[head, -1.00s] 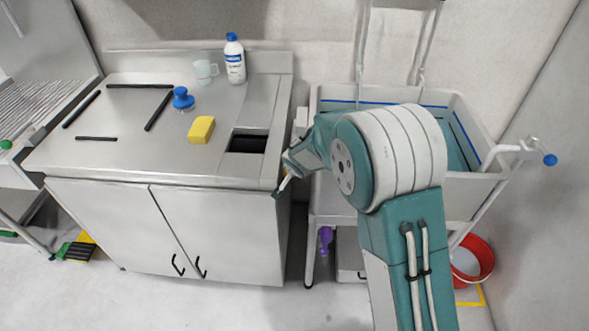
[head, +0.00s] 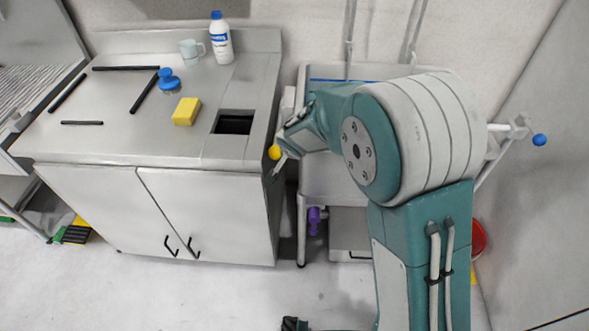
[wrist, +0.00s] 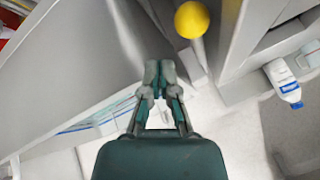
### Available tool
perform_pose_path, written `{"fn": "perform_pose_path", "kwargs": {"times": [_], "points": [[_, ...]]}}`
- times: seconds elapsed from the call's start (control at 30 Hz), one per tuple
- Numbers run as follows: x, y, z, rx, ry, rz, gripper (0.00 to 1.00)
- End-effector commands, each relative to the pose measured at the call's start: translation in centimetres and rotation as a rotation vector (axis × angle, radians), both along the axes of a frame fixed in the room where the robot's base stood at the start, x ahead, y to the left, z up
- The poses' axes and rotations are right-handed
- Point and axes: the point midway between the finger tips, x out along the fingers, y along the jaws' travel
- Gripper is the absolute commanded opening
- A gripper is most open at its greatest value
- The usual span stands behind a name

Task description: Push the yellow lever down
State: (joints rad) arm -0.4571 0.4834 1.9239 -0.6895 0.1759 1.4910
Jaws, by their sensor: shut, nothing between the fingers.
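The yellow lever knob (head: 274,152) shows at the right front edge of the counter in the head view. In the wrist view the round yellow knob (wrist: 192,19) sits at the top, right of the gripper, on a pale rod. My gripper (wrist: 160,68) is shut and empty, its fingertips together, to the left of and below the knob in that picture, with a visible gap between them. In the head view my arm reaches to the counter's right edge, and its own wrist hides most of the fingers.
The metal counter (head: 120,140) has a square opening (head: 234,122), a yellow sponge (head: 186,111), a blue brush (head: 168,80), a mug (head: 191,50) and a bottle (head: 221,38). A sink trolley (head: 305,90) stands right of a narrow gap. A red bucket (head: 478,238) is behind my arm.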

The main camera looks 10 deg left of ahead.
Motion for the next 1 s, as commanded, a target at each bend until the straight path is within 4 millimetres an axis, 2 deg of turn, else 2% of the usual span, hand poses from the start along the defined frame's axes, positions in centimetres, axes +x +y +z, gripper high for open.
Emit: {"fn": "perform_pose_path", "kwargs": {"times": [0.17,0.6,1.0], "points": [[-2.1,0.1,0.2,-0.004,-0.003,0.004,0.0],[-6.6,-1.4,0.4,0.005,-0.003,0.002,0.0],[-7.3,-1.1,0.4,0.003,-0.004,0.002,0.0]]}}
